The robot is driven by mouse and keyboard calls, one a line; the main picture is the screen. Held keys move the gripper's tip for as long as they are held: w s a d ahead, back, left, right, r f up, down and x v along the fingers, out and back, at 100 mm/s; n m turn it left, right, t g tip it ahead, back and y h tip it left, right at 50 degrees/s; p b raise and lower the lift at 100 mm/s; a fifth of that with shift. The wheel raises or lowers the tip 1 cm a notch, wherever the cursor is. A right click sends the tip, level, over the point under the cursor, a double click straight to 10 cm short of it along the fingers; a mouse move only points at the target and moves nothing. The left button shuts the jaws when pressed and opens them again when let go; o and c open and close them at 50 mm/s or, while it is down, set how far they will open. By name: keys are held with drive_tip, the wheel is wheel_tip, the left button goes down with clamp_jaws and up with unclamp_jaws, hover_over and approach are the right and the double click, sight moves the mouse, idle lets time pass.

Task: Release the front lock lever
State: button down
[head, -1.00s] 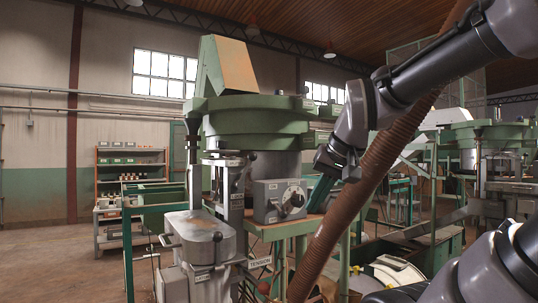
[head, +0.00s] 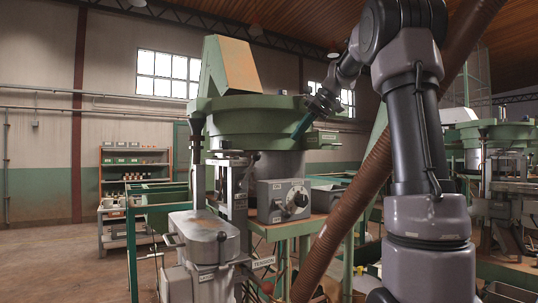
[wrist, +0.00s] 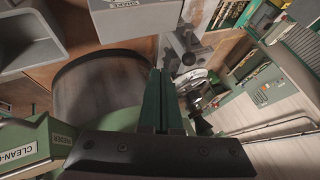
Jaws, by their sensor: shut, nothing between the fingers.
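My gripper (head: 303,124) is raised in front of the green hopper bowl (head: 235,112), above and right of the grey control box (head: 282,200). Its green fingers are together and empty; they also show in the wrist view (wrist: 161,100). I cannot tell for sure which handle is the front lock lever.
A thick brown hose (head: 350,205) runs diagonally right of the machine. A green table frame (head: 150,210) stands at the left, with a shelf of small items (head: 133,175) behind it. The floor at the far left is clear.

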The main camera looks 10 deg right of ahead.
drive_tip(key=shift+w+d+r, duration=0.15)
drive_tip(key=shift+w+d, duration=0.05)
drive_tip(key=shift+w, duration=0.2)
drive_tip(key=x, duration=0.9)
drive_tip(key=shift+w+a+f, duration=0.1)
drive_tip(key=shift+a+f, duration=0.1)
drive_tip(key=a, duration=0.3)
drive_tip(key=shift+a+r, duration=0.15)
drive_tip(key=shift+a, duration=0.45)
drive_tip(key=shift+r, duration=0.15)
